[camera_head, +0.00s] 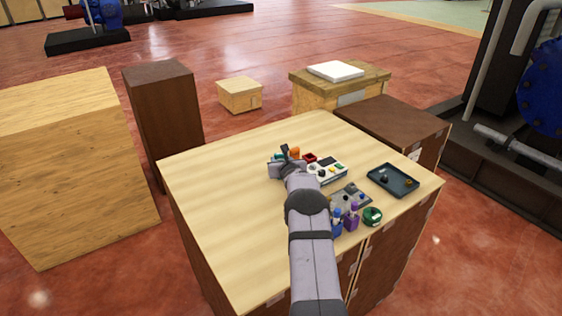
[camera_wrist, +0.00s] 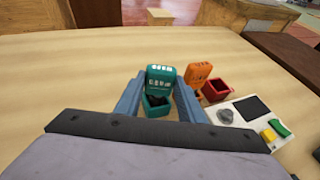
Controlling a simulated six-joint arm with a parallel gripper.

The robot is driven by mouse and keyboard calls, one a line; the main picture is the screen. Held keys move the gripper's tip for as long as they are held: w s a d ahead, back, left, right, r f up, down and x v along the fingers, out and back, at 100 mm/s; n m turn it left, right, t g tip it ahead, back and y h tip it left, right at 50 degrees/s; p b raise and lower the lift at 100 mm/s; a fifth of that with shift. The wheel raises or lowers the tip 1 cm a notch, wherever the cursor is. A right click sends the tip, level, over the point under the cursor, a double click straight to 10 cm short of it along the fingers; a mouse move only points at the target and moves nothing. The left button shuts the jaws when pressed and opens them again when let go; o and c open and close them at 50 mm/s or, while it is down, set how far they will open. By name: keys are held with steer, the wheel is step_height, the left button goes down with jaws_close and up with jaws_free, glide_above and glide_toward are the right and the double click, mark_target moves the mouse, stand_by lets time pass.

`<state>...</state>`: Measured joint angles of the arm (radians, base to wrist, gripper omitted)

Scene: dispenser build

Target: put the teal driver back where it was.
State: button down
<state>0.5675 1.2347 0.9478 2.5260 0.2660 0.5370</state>
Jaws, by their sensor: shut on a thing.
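The teal driver (camera_wrist: 161,77) stands nearly upright between the fingers of my gripper (camera_wrist: 158,98) in the wrist view, its broad head with pale marks facing me. My gripper is shut on it. A small open teal holder (camera_wrist: 156,106) with a dark inside shows directly below the head. I cannot tell whether the driver's lower end is inside it or just above it. In the head view my gripper (camera_head: 281,163) is over the table's middle, and my wrist hides most of the driver and holder.
An orange driver (camera_wrist: 199,73) stands close to my right finger, beside an open red box (camera_wrist: 216,89). A white panel (camera_wrist: 250,112) with a knob and buttons lies further right. A grey plate (camera_head: 350,197), bottles (camera_head: 352,216), green ring (camera_head: 372,216) and dark tray (camera_head: 393,180) follow. The table's left is clear.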

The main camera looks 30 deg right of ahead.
steer(key=shift+f, duration=0.1)
steer(key=c, duration=1.5)
jaws_free()
steer(key=shift+o, duration=0.2)
steer(key=shift+r, duration=0.2)
steer(key=shift+b+v, duration=0.65)
steer(key=shift+v, duration=0.15)
steer(key=b+v, duration=0.5)
steer(key=v, duration=0.5)
steer(key=shift+s, duration=0.2)
steer(key=shift+r, duration=0.15)
